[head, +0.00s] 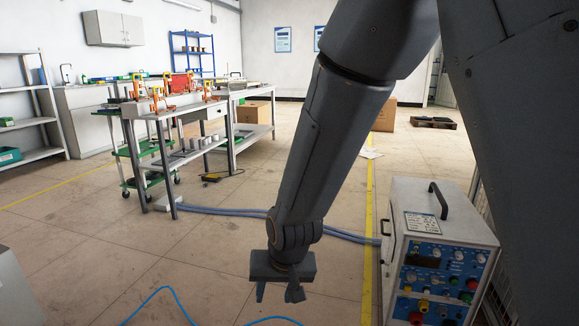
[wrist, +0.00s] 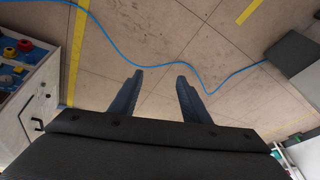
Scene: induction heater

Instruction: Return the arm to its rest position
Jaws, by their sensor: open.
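My arm reaches down through the middle of the head view. My gripper (head: 277,292) hangs at its lower end, above the bare floor and left of the induction heater unit (head: 440,262). In the wrist view my gripper (wrist: 158,80) shows two dark fingers spread apart with only floor between them. It holds nothing. The heater unit is a pale box with a black top handle and a blue panel of knobs. Part of it also shows at the left edge of the wrist view (wrist: 38,105).
A blue cable (wrist: 190,68) lies on the floor beyond my fingertips. Thicker hoses (head: 235,211) run from the heater to the workbench (head: 185,113). A yellow floor line (head: 368,225) passes beside the heater. A grey block (wrist: 292,52) is at the wrist view's right. Open floor lies left of my arm.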

